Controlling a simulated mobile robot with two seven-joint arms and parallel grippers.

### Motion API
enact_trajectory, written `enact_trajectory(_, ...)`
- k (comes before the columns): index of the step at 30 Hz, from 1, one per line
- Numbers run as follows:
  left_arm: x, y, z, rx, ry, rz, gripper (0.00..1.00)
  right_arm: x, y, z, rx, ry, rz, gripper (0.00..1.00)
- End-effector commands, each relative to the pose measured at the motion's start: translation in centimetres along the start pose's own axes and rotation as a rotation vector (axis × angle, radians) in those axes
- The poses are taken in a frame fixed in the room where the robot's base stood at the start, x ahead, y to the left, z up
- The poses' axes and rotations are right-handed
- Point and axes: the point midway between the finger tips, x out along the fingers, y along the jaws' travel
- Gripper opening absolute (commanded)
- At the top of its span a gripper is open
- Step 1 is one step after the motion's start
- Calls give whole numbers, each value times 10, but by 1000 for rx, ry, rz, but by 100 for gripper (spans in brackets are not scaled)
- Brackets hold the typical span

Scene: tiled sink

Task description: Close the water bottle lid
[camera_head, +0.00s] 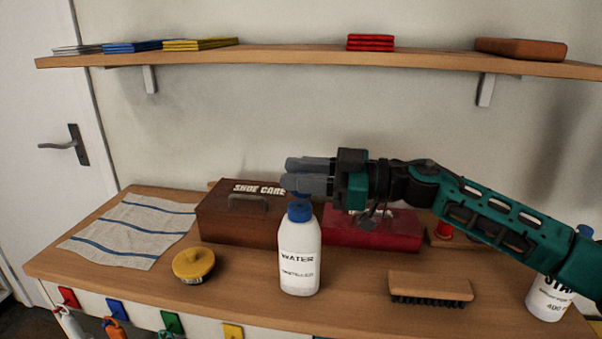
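The white water bottle (299,258), labelled WATER, stands upright near the front middle of the wooden table. Its blue cap (300,212) is on the neck, and a small blue part rises from it up to my fingers. My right gripper (298,175) reaches in from the right, with its two grey fingers pointing left just above the cap. The lower finger overlaps the top of the blue part, so I cannot tell whether they touch. The gap between the fingers is too narrow here to judge. My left gripper is not in view.
Behind the bottle are a brown shoe care box (222,218) and a red box (372,236). A yellow round tin (193,264) is left, a brush (430,287) right, another white bottle (549,297) far right. A striped cloth (130,230) lies left. A shelf (290,56) runs above.

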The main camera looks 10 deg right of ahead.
Motion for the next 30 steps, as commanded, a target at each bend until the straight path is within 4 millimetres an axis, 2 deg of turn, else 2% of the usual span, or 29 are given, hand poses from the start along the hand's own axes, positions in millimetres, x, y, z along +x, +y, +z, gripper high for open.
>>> enact_trajectory(1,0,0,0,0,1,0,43,0,0,0,0,0,0,28)
enact_trajectory(10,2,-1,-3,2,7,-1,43,0,0,0,0,0,0,0)
enact_trajectory(21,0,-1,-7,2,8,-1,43,0,-1,-1,-21,0,0,0)
enact_trajectory(30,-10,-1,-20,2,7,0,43,0,-9,-3,-181,0,-1,0)
